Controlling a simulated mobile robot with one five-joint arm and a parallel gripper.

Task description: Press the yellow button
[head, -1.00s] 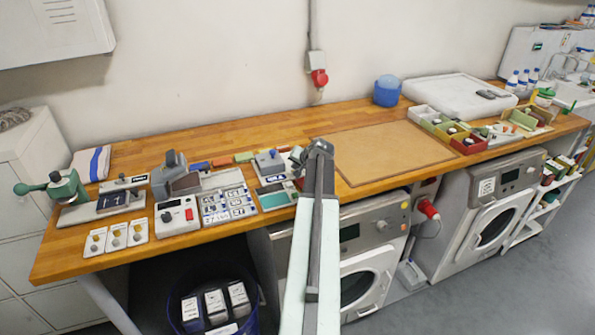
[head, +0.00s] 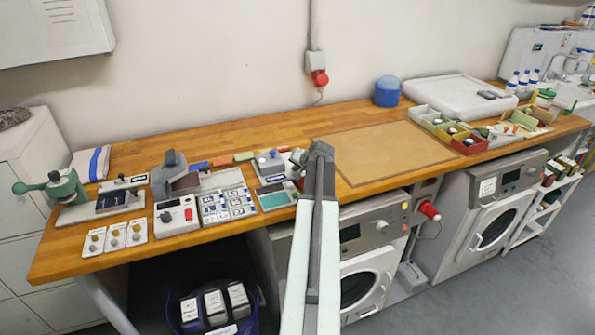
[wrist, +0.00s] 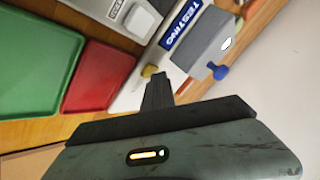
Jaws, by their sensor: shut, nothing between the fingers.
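In the wrist view, a small yellow button (wrist: 149,71) sits on a pale plate beside a blue label reading "TESTING" (wrist: 182,24). My gripper (wrist: 157,80) is shut and empty, its narrow tip right at the yellow button's edge. I cannot tell whether they touch. A grey block (wrist: 202,43) with a blue knob (wrist: 215,72) stands to the right of the tip. In the head view, my arm reaches up over the bench's front edge beside a small grey device (head: 268,162) with a blue label; I cannot make out the yellow button there.
In the wrist view, a red tray (wrist: 100,76) and a green tray (wrist: 38,65) lie left of the tip. In the head view, a keypad panel (head: 227,206) and other devices crowd the wooden bench to the left. A tan mat (head: 385,152) to the right is clear.

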